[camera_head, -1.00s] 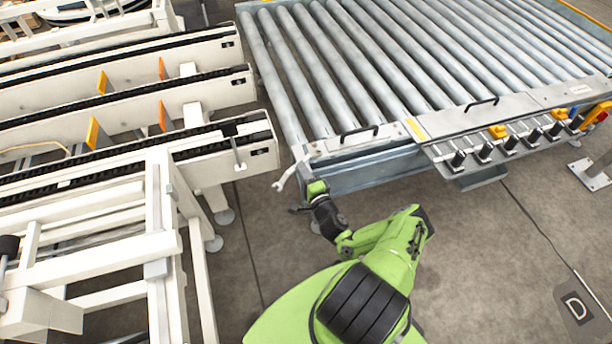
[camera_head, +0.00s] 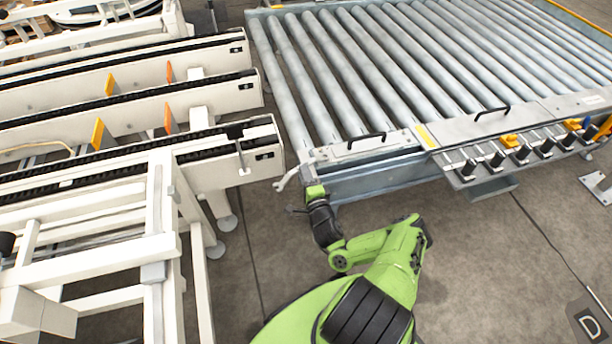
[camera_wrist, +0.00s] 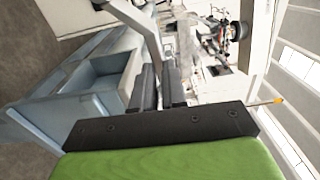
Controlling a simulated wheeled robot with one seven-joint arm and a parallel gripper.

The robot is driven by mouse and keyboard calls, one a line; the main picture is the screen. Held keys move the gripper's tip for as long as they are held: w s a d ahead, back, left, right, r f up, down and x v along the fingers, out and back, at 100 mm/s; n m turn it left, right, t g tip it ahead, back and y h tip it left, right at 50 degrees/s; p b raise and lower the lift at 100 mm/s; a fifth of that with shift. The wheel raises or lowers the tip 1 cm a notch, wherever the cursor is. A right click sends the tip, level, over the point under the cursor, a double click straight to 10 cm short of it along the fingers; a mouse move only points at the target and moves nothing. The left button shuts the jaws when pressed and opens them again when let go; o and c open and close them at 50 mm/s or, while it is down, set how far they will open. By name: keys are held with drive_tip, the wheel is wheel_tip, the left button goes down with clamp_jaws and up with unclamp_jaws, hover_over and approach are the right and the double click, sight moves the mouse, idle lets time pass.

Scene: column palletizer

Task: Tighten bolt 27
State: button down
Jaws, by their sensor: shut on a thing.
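My gripper (camera_wrist: 163,87) is shut on a grey wrench (camera_wrist: 138,24), its two dark fingers pressed on the handle in the wrist view. In the head view the wrench (camera_head: 289,178) shows at the near left corner of the roller conveyor (camera_head: 360,158), its open jaw pointing left toward the gap beside the white chain conveyor (camera_head: 228,172). My gripper's fingers are mostly hidden or too small to make out there. I cannot tell whether the wrench touches the frame. Bolt 27 cannot be picked out in either view.
The white chain conveyor's end and legs stand close on the left. The roller conveyor's blue-grey frame lies just right of the wrench. Black cylindrical fittings with yellow and blue parts (camera_head: 510,146) line its near side. The grey floor (camera_head: 480,260) in front is clear.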

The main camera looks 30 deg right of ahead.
drive_tip(key=shift+r+p, duration=1.6)
wheel_tip(320, 180, up, 5)
drive_tip(key=p, duration=0.5)
